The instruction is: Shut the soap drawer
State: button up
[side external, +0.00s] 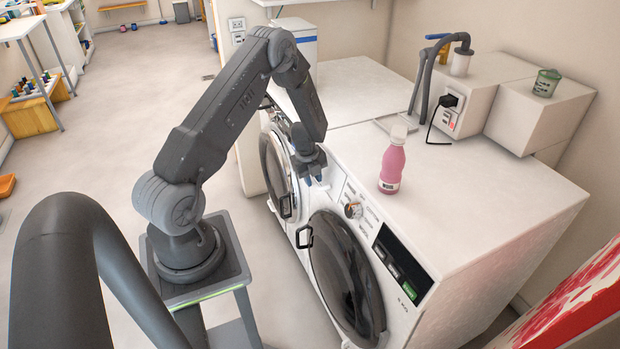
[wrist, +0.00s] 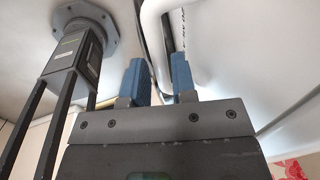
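The soap drawer (side external: 327,183) is at the upper left of the front of the right-hand white washing machine (side external: 480,200). Only a small part of it shows beneath my gripper, and I cannot tell how far it stands out. My gripper (side external: 319,177) is right at the drawer area, pointing down along the machine's front. In the wrist view, its two blue fingers (wrist: 159,75) stand apart with a gap between them. A white curved edge (wrist: 152,25) lies just beyond the fingertips. Whether the fingers touch it is unclear.
A pink bottle (side external: 393,165) stands on the machine top, near its front edge. The round door (side external: 345,275) is below the control panel (side external: 400,265). A second front-loader (side external: 275,165) stands to the left. White boxes with a tap (side external: 460,55) are behind. The floor (side external: 130,110) at left is clear.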

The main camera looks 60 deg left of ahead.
jog(key=shift+o, duration=1.4)
jog(key=s+r, duration=0.1)
jog(key=s, duration=1.7)
notch_tip(320, 180, up, 12)
jog(key=s+r, duration=0.1)
jog(key=s, duration=0.1)
jog(key=w+d+r+n+t+y, duration=0.3)
jog(key=w+r+n, duration=0.1)
jog(key=r, duration=0.3)
jog(key=w+d+r+n+t+y, duration=0.3)
jog(key=w+d+r+n+y, duration=0.1)
jog(key=w+r, duration=0.3)
jog(key=shift+r+n, duration=0.25)
jog(key=shift+n, duration=0.35)
jog(key=shift+w+a, duration=0.1)
